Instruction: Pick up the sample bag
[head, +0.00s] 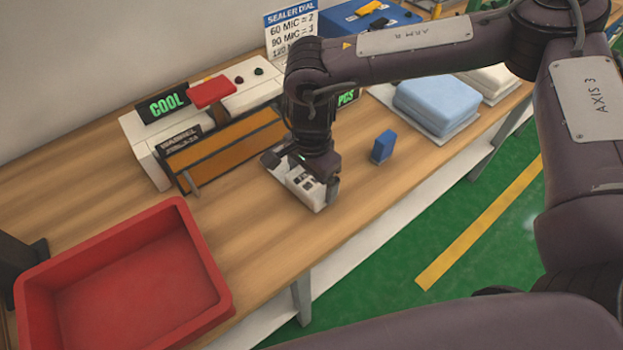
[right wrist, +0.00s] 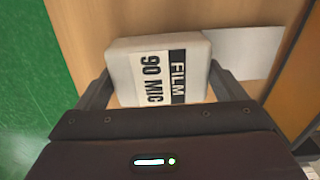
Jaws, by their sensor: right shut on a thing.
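The sample bag is a small white padded block with a label reading "FILM 90 MIC"; it fills the space between the fingers in the right wrist view (right wrist: 130,78). In the head view it shows as a pale block (head: 305,190) at the table's front part, partly hidden by the gripper. My right gripper (head: 300,182) points down and is shut on the bag, one finger on each side. I cannot tell whether the bag touches the table. My left gripper is not in view.
A sealer (head: 235,138) with an orange front and a "COOL" display stands behind the gripper. A red tray (head: 215,275) is at the front left. A small blue block (head: 383,146) stands just right of the gripper. Light-blue stacked packs (head: 437,100) lie farther right.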

